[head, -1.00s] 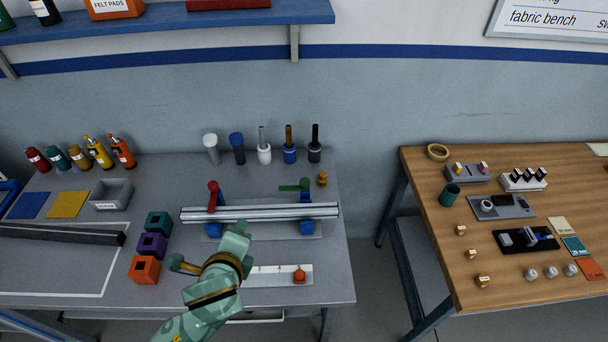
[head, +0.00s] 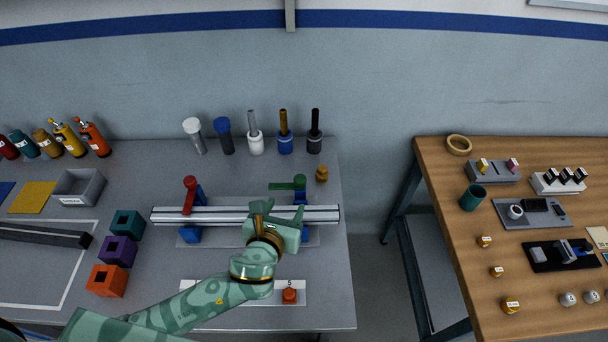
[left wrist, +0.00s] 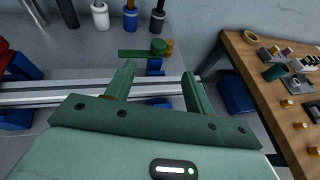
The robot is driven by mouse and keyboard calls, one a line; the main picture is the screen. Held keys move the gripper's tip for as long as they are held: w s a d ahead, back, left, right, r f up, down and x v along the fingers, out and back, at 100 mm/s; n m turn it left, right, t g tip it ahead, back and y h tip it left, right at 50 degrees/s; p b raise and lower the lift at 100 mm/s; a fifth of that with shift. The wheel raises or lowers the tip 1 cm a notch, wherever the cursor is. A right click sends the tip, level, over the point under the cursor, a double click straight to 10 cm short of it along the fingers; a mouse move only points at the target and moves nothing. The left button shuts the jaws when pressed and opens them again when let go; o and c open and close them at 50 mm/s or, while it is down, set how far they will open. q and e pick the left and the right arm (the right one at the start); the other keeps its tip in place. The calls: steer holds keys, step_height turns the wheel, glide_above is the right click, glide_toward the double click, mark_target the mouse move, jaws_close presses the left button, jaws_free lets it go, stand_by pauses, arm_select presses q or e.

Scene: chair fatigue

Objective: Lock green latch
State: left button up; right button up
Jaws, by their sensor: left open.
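The green latch (head: 290,184) sits at the right end of the clamped rail, on a blue clamp block (head: 300,197). Its bar lies sideways, pointing left from a round pivot. The latch also shows in the left wrist view (left wrist: 140,53), just beyond the fingertips. My left gripper (head: 274,205) is over the silver rail (head: 200,215), just in front of the green latch. In the left wrist view its fingers (left wrist: 158,72) are apart with nothing between them but rail and the blue block behind. My right gripper is not in view.
A red latch (head: 189,195) stands at the rail's left end. Several tools, including a white-based one (head: 255,142), stand behind the rail. A brass knob (head: 321,173) is right of the green latch.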

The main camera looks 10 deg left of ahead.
mark_target(300, 180)
arm_select(q)
steer(key=b+x, duration=0.1)
steer(key=x, duration=0.4)
steer(key=b+x, duration=0.2)
steer(key=x, duration=0.4)
steer(key=b+x, duration=0.1)
steer(key=x, duration=0.4)
steer(key=shift+a+f+b, duration=0.1)
steer(key=shift+f+b, duration=0.3)
steer(key=shift+f, duration=0.05)
steer(key=shift+w+f, duration=0.1)
steer(key=shift+w, duration=0.4)
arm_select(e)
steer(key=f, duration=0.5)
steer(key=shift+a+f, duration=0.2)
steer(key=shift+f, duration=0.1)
arm_select(q)
jaws_close()
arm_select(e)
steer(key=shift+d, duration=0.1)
